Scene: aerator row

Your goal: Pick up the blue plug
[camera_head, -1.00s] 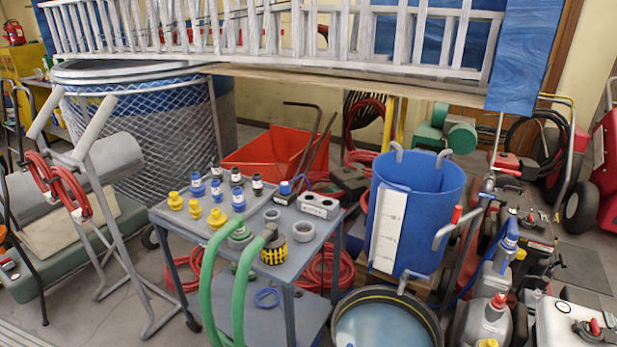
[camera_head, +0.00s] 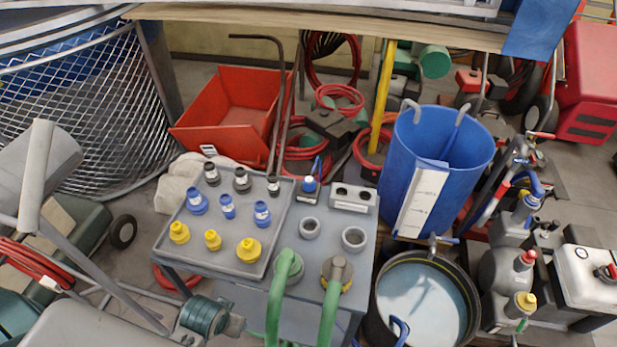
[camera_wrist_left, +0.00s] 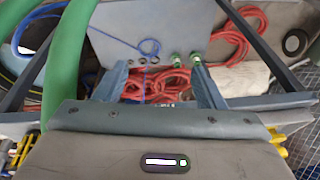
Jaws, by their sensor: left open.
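Three blue plugs stand in the middle row of a grey tray (camera_head: 213,252) on the cart: a left one (camera_head: 197,201), a middle one (camera_head: 228,207) and a right one (camera_head: 262,213). All appear upright. My left arm comes in at the lower left of the head view, in front of the cart and apart from the plugs. In the left wrist view my left gripper (camera_wrist_left: 160,75) is open, with its fingers spread and nothing between them. No blue plug can be made out in that view. My right gripper is not in view.
Yellow plugs (camera_head: 213,240) stand in front of the blue row and black ones (camera_head: 242,180) behind it. Green hoses (camera_head: 279,297) rise over the cart's front edge. Two grey rings (camera_head: 353,238) and a blue-topped piece (camera_head: 309,186) stand right of the tray. A blue barrel (camera_head: 435,160) is farther right.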

